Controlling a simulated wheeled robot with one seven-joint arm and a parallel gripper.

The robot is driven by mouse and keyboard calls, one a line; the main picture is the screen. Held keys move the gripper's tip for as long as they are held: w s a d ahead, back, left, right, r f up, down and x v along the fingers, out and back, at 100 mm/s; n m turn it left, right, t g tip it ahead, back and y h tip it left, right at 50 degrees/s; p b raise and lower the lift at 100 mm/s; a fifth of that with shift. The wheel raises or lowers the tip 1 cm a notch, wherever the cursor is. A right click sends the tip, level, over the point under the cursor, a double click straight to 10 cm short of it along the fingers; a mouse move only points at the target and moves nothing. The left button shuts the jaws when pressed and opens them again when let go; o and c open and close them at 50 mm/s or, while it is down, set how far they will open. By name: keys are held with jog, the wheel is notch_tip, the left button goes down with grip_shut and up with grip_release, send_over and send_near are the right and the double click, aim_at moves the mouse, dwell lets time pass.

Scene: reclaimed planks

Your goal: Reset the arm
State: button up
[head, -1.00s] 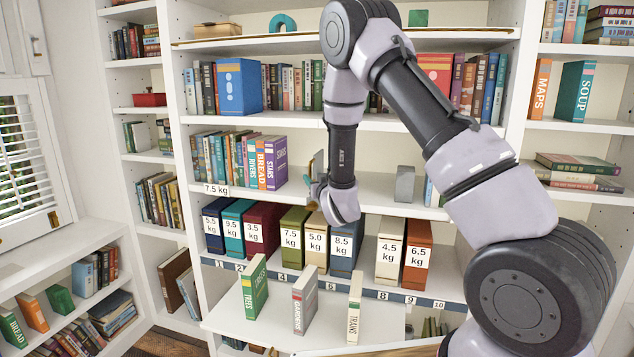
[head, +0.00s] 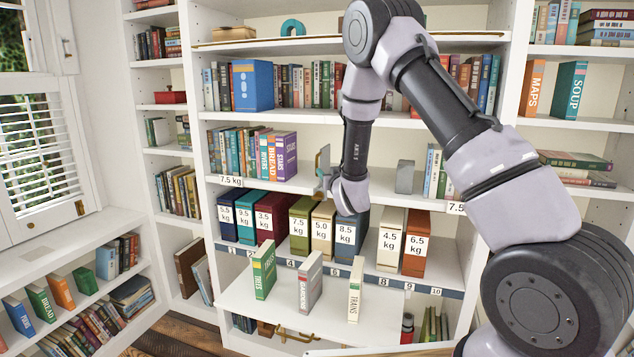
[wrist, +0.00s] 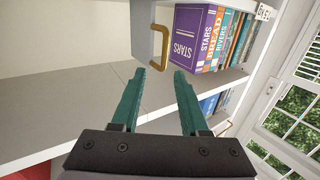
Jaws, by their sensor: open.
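My arm reaches up across the head view and bends down in front of the middle shelves. My gripper shows clearly in the wrist view (wrist: 159,73), with its two teal fingers apart and nothing between them. A brown handle-like piece (wrist: 158,46) stands just beyond the fingertips; I cannot tell whether they touch. In the head view the fingers are mostly hidden by my wrist. A grey upright plate (head: 322,168) shows there beside my wrist, at the end of the row with the purple STARS book (head: 284,157).
Below my wrist stands a row of weight-labelled volumes, among them the 8.5 kg one (head: 347,234). The TREES book (head: 264,270), a grey book (head: 310,283) and the TRAINS book (head: 355,290) stand on a white ledge (head: 385,318) in front. A grey block (head: 404,177) sits right of my wrist.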

jog(key=s+d+r+m+g+h, duration=0.1)
jog(key=s+d+r+m+g, duration=0.15)
jog(key=s+d+r, duration=0.45)
jog(key=s+d+r+m+g+h, duration=0.1)
jog(key=s+d+r+m+g, duration=0.3)
jog(key=r, duration=0.6)
jog(key=s+d+r+g, duration=0.1)
jog(key=s+d+g, duration=0.1)
jog(key=s, duration=1.3)
jog(key=s+d+r+g, duration=0.1)
jog(key=s+d+r, duration=0.1)
jog(key=s, duration=1.3)
jog(key=shift+s+d+r+g+y, duration=0.3)
jog(key=shift+s+d+g, duration=0.1)
jog(key=shift+d, duration=0.15)
